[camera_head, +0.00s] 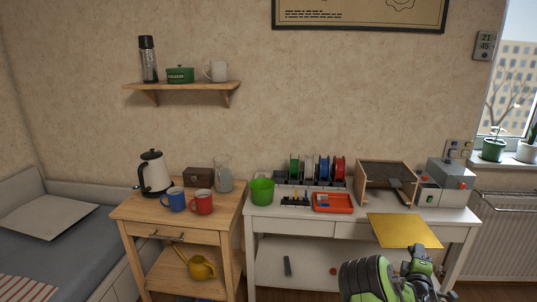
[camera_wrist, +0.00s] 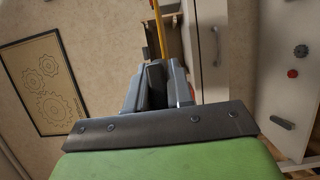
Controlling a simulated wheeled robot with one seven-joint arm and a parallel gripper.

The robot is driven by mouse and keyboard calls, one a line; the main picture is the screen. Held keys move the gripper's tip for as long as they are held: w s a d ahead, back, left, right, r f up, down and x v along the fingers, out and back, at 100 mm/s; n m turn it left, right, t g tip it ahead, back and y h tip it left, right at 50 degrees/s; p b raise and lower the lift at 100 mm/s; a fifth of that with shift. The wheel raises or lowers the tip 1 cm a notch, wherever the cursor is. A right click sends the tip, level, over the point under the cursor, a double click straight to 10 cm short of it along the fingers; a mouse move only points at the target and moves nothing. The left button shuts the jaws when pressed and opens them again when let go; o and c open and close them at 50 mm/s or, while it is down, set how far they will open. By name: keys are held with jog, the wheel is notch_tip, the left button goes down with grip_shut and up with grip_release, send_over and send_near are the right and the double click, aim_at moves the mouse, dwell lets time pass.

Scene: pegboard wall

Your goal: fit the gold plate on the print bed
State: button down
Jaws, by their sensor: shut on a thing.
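The gold plate (camera_head: 404,231) is a flat square sheet, held out level in front of the white desk. My gripper (camera_head: 418,250) is shut on its near edge. In the wrist view the plate (camera_wrist: 159,32) shows nearly edge-on as a thin yellow strip between the jaws of my gripper (camera_wrist: 156,68). A wooden-framed box (camera_head: 362,186) with a dark interior stands on the desk behind the plate; it looks like the printer. The dark surface inside (camera_head: 384,173) may be the print bed. The plate is apart from it, lower and nearer to me.
A grey machine (camera_head: 446,184) stands right of the box. A red tray (camera_head: 333,203), a green cup (camera_head: 262,191) and several filament spools (camera_head: 323,169) stand on the left of the white desk (camera_head: 290,227). A wooden cart (camera_head: 139,212) with mugs stands further left.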

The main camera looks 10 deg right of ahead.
jog(key=s+a+r+n+t+y, duration=0.25)
jog(key=a+y, duration=0.25)
jog(key=a, duration=1.3)
jog(key=s+a+r+n+t+y, duration=0.15)
jog(key=a+n+y, duration=0.3)
jog(key=a, duration=1.35)
notch_tip(320, 180, up, 14)
jog(key=g+p, duration=0.1)
jog(key=p, duration=1.2)
jog(key=shift+w+a+p, duration=0.15)
jog(key=shift+w+p, duration=0.15)
jog(key=shift+p, duration=0.05)
jog(key=shift+y, duration=0.25)
